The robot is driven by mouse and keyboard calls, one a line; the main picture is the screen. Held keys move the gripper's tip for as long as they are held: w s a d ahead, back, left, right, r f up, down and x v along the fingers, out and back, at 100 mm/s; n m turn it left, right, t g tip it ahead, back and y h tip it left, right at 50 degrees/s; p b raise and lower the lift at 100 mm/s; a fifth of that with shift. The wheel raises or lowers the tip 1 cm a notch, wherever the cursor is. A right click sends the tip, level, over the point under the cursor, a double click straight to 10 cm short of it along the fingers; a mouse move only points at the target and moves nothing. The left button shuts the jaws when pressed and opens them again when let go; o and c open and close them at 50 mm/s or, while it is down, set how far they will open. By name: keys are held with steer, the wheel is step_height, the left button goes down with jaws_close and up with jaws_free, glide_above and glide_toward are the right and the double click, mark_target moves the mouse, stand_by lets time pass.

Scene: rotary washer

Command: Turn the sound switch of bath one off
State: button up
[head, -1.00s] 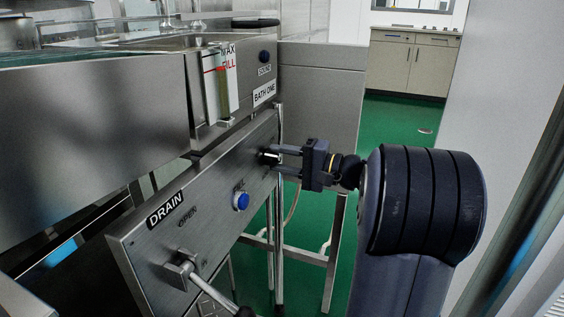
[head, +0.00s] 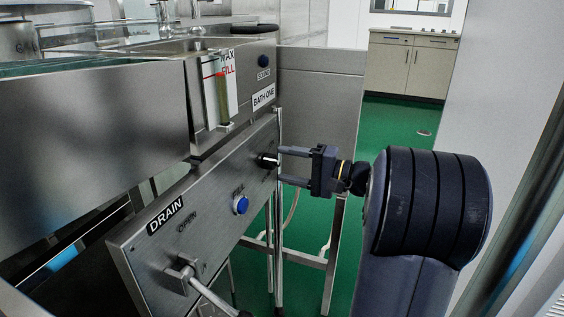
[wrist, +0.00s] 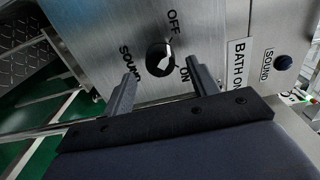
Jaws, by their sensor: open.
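The sound switch (wrist: 160,60) is a round black knob with a white mark, set on the steel panel among the labels SOUND, OFF and ON. I cannot tell for sure which label its mark points to. In the head view the switch (head: 267,160) is near the panel's right end, below the BATH ONE label (head: 263,96). My gripper (wrist: 164,74) is open and empty, with one finger on each side of the knob in the wrist view. In the head view my gripper (head: 282,165) is just right of the knob, with its fingertips seeming slightly clear of it.
A blue button (head: 240,204) and a drain lever (head: 185,278) are on the same panel. A dark sound knob (head: 263,61) is on the upper panel, above BATH ONE. A steel stand leg (head: 278,240) is beside the panel. Green floor lies open beyond.

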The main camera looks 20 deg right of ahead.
steer(key=p+v, duration=0.1)
steer(key=v, duration=0.7)
steer(key=shift+s+d+p, duration=0.15)
steer(key=shift+s+p, duration=0.05)
steer(key=shift+p, duration=0.2)
steer(key=b+x, duration=0.3)
steer(key=x, duration=0.7)
steer(key=shift+w+a, duration=0.25)
steer(key=shift+w, duration=0.05)
steer(key=shift+r, duration=0.1)
